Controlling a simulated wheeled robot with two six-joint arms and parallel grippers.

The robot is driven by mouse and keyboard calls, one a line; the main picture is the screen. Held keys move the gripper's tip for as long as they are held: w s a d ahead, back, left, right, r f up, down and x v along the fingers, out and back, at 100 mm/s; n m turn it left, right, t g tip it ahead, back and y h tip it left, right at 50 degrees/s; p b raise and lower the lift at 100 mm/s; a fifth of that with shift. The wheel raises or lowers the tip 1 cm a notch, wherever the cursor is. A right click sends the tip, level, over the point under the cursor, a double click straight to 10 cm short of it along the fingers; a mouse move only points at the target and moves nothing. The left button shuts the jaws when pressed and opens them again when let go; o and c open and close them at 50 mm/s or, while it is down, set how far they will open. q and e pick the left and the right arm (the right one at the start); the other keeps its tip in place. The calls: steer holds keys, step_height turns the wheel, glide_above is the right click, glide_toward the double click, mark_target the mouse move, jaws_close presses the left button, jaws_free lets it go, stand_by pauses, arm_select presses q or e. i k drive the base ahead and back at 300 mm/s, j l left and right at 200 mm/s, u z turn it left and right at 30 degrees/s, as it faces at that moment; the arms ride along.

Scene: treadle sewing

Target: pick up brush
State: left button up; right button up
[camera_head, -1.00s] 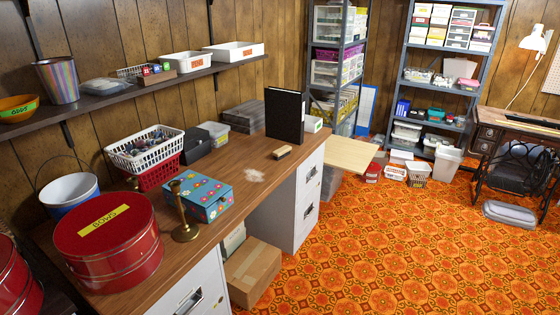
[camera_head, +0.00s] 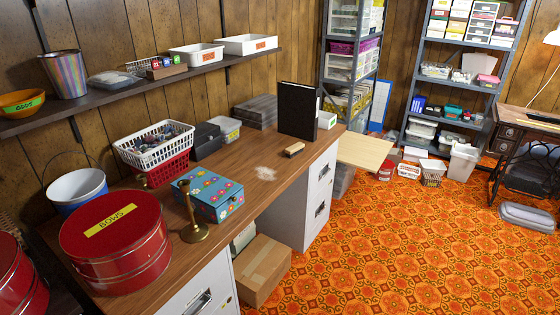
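The brush (camera_head: 294,149) is a small wooden block with a dark strip. It lies on the wooden desk top (camera_head: 243,158), in front of an upright black binder (camera_head: 299,111). A pale, powdery patch (camera_head: 279,173) is on the desk just nearer than the brush. Neither of my grippers shows in the head view.
A flowered blue box (camera_head: 208,194), a brass candlestick (camera_head: 192,222) and a red round tin (camera_head: 115,240) stand on the near desk. Baskets (camera_head: 153,148) and boxes line the wall side. A pale board (camera_head: 364,151) juts out beyond the desk. The orange patterned floor (camera_head: 400,240) is largely clear.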

mark_target(292, 152)
steer(key=i+l+u, duration=0.2)
steer(key=i+l, duration=0.15)
steer(key=i+l+u, duration=0.45)
steer(key=i+l, duration=0.15)
steer(key=l, duration=0.25)
